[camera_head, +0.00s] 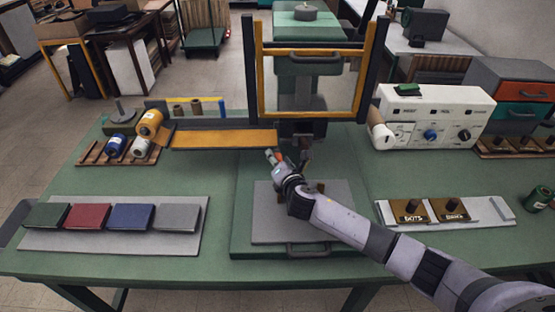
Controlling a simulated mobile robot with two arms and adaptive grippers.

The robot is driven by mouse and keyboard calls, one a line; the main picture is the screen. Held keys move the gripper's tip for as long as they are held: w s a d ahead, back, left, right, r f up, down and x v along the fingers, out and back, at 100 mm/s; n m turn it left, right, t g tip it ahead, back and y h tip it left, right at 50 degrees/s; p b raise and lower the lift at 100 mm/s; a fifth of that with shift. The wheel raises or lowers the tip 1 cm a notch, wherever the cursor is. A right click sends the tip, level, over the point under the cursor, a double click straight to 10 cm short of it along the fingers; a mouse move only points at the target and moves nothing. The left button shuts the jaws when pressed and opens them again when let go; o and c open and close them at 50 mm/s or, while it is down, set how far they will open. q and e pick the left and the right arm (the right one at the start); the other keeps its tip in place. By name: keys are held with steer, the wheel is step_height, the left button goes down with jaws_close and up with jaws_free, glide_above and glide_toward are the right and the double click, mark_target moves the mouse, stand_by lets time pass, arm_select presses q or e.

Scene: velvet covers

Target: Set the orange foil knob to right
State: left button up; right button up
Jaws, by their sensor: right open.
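A white control box (435,112) stands at the back right of the green table. Its front has a blue round knob (430,134) in the middle, a dark knob (464,135) to the right and another control (403,135) to the left. I see no knob that is clearly orange; the labels and pointer directions are too small to read. My right gripper (288,158) is open over the grey plate in front of the frame press, left of the box and apart from it. Whether anything is between its fingers is unclear. My left gripper is out of view.
Two brown stamps (410,210) sit front right. An orange-drawered cabinet (512,90) is far right.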

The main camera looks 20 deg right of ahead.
steer(key=shift+w, duration=0.1)
jaws_close()
stand_by(0.6)
stand_by(0.3)
